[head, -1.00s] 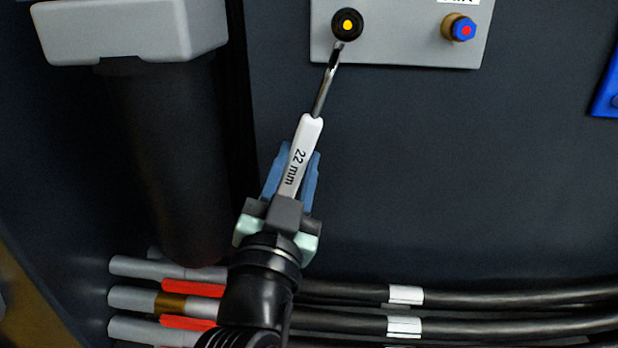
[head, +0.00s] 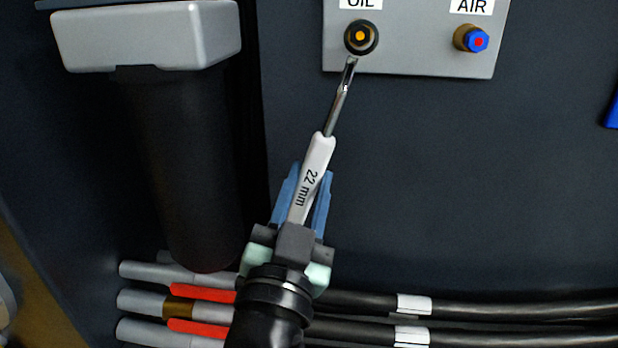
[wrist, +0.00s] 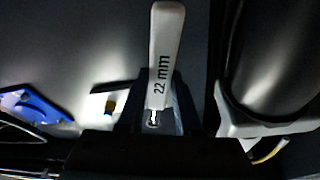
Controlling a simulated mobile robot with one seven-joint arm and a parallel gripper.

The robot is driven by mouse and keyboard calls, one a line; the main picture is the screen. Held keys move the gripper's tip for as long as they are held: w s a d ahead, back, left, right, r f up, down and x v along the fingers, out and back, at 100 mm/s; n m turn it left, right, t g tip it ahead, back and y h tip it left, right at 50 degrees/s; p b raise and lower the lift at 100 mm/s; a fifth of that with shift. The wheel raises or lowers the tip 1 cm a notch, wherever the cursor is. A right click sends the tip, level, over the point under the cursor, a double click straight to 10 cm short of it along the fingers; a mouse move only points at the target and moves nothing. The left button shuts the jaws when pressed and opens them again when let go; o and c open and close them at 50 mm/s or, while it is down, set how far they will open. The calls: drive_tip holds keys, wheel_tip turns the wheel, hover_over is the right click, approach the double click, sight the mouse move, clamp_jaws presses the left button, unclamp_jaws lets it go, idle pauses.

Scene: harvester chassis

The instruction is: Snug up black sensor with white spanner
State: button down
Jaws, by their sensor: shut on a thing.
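The black sensor (head: 361,37), with an orange centre, is fixed to a grey plate under the OIL label in the head view. The white spanner (head: 318,155), marked 22 mm, has a metal shaft reaching up to the sensor's lower edge. Its tip looks close to or touching the sensor; I cannot tell if the jaw is around it. My gripper (head: 309,183) is shut on the white handle, with a blue finger on each side. In the wrist view the handle (wrist: 166,45) stands between the fingers of my gripper (wrist: 155,110); the sensor cannot be made out there.
A blue-capped brass sensor (head: 472,39) sits right of the black one on the grey plate (head: 420,62). A dark cylinder with a grey top (head: 150,35) stands at left. Black cables (head: 480,303) run along the bottom.

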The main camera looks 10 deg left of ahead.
drive_tip(key=s, duration=0.8)
drive_tip(key=shift+r, duration=0.1)
idle(1.4)
